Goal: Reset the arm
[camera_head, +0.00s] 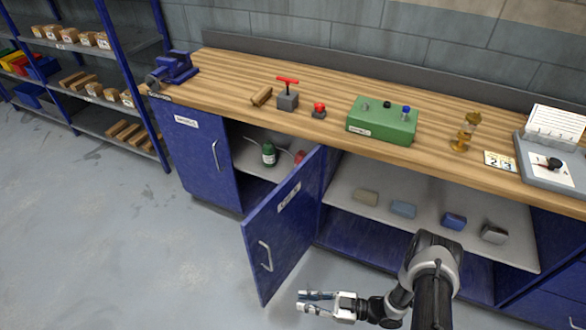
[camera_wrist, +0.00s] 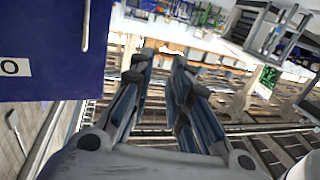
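My arm reaches in from the bottom right in the head view. My gripper (camera_head: 303,301) is low in front of the bench, pointing left, just right of the open blue cabinet door (camera_head: 285,228). Its two fingers are apart with nothing between them. In the wrist view my gripper (camera_wrist: 159,66) also shows a clear gap between the fingers. The same blue door (camera_wrist: 50,45) fills the upper left there, apart from the fingers.
A green bottle (camera_head: 268,154) stands in the open cabinet. Several blocks lie on the shelf (camera_head: 345,180). The floor at left is clear.

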